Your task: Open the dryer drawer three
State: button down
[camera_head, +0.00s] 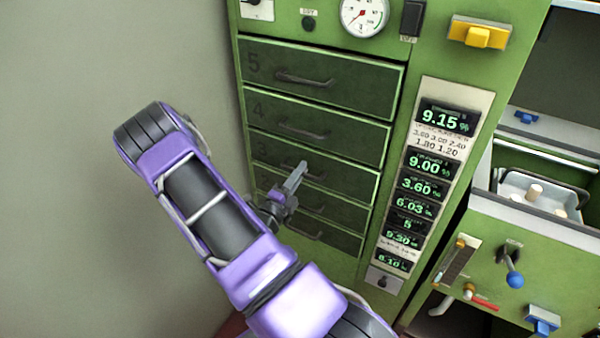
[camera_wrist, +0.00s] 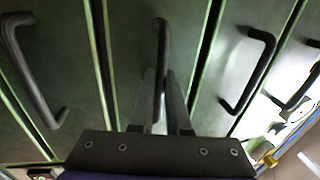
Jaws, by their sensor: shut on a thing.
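The green dryer cabinet has a stack of drawers, with 5 and 4 marked on the upper ones. Drawer three (camera_head: 345,181) lies just below drawer four (camera_head: 345,140) and looks about flush with its neighbours; a slight gap cannot be told. My gripper (camera_head: 297,172) is at drawer three's front, and its fingers hide part of the handle. In the wrist view my gripper (camera_wrist: 163,98) is shut on the dark bar handle (camera_wrist: 161,45), which runs between the two fingers.
Drawer five (camera_head: 350,88) is at the top, with lower drawers (camera_head: 335,238) close beneath my gripper. Other handles stick out on both sides in the wrist view, such as one (camera_wrist: 262,65) at right. A panel of displays (camera_head: 425,185) and an open tray with corks (camera_head: 535,192) are at right.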

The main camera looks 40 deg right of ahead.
dwell(0.4)
jog(key=r+p+v, duration=0.1)
jog(key=p+v, duration=0.1)
jog(key=v, duration=0.6)
jog(key=shift+a+r, duration=0.2)
jog(key=shift+a, duration=0.15)
jog(key=shift+s, duration=0.15)
jog(key=c, duration=1.2)
grip_release()
jog(key=shift+o, duration=0.2)
jog(key=v, duration=1.7)
jog(key=shift+a, duration=0.2)
